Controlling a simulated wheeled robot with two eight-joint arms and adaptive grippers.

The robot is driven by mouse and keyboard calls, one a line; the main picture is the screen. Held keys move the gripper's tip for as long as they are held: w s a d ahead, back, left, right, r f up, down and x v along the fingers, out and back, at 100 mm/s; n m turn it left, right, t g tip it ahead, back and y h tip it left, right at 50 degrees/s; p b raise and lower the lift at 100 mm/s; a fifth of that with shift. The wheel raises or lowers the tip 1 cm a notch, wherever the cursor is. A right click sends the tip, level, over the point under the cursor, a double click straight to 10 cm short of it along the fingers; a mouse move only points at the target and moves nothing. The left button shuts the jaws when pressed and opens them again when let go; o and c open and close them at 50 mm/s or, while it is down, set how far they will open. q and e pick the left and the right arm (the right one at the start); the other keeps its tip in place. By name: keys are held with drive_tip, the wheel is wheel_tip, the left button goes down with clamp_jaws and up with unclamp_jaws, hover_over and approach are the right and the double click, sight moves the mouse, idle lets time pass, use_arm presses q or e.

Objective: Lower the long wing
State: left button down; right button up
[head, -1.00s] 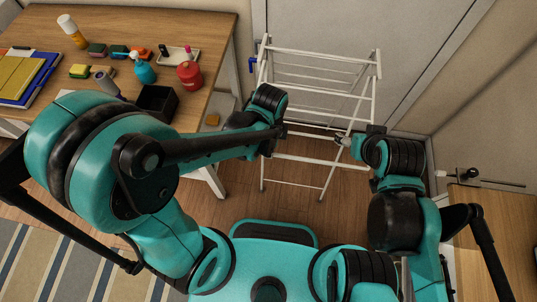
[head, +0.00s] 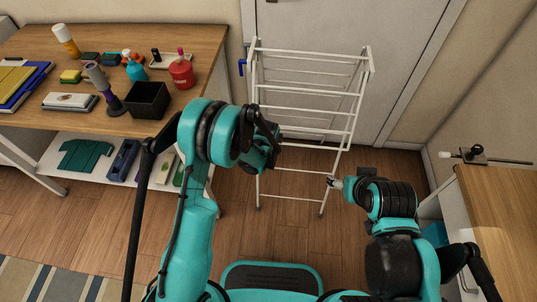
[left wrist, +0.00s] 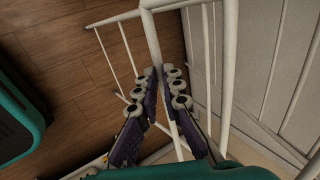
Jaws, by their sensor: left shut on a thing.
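The white drying rack (head: 310,85) stands upright against the door, with several crossbars between its legs. In the left wrist view, my left gripper (left wrist: 163,82) is shut on a white bar (left wrist: 152,40) of the rack, with the jointed fingers on either side of it. In the head view, my left forearm and wrist (head: 262,140) are in front of the rack's left side, and the fingertips are hidden. My right gripper (head: 334,183) is beside the rack's lower right leg. Its fingers are too small to tell whether they are open. I cannot tell which bars belong to the long wing.
A wooden table (head: 190,45) with bottles, a black box (head: 148,98) and other items stands at the left, with a lower shelf. A second wooden surface (head: 500,215) is at the right, with a rod clamp (head: 474,155) near it. Wooden floor lies between them.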

use_arm(q)
drive_tip(key=w+f+t, duration=0.1)
drive_tip(key=w+f, duration=0.2)
drive_tip(key=w, duration=0.3)
drive_tip(key=shift+d, duration=0.25)
drive_tip(key=shift+f, duration=0.15)
drive_tip(key=c, duration=2)
unclamp_jaws()
drive_tip(key=o, duration=0.4)
drive_tip(key=shift+f, duration=0.2)
drive_tip(key=shift+w+r, duration=0.1)
drive_tip(key=shift+r, duration=0.1)
